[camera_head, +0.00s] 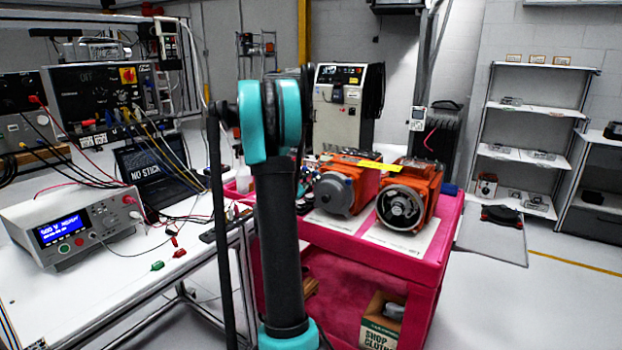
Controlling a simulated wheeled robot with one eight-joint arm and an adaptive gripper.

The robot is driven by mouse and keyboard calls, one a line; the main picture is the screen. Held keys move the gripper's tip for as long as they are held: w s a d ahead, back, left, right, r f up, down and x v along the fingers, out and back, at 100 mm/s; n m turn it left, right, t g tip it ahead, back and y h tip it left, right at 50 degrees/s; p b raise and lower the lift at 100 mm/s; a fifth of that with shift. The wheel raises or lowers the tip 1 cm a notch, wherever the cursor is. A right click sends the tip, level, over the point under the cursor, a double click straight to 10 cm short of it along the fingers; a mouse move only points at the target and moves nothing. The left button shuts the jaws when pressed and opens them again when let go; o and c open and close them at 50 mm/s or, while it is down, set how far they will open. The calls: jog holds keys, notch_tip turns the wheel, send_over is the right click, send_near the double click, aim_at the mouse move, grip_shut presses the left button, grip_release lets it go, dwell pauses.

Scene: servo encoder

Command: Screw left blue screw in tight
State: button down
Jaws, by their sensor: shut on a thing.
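Two orange servo motors stand side by side on the pink cart (408,262). The left motor (345,187) has a grey round face, and the right motor (408,205) shows an open round end with a metal hub. A yellow strip (377,165) lies across the top between them. I cannot make out the left blue screw; it is too small or hidden. My arm stands upright in the middle of the view and covers the area left of the left motor. My gripper does not show; it is out of sight behind the arm.
A white workbench (95,285) on the left carries a power supply (75,225), a laptop (150,170) and loose cables. A cardboard box (380,325) sits on the cart's lower shelf. Shelves (525,155) stand at the back right. The floor right of the cart is mostly clear.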

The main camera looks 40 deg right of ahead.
jog(key=shift+m, duration=0.4)
jog(key=m, duration=0.5)
jog(key=shift+m, duration=0.4)
jog(key=m, duration=0.5)
jog(key=shift+m, duration=0.4)
jog(key=c, duration=1.7)
grip_release()
jog(key=v, duration=1.2)
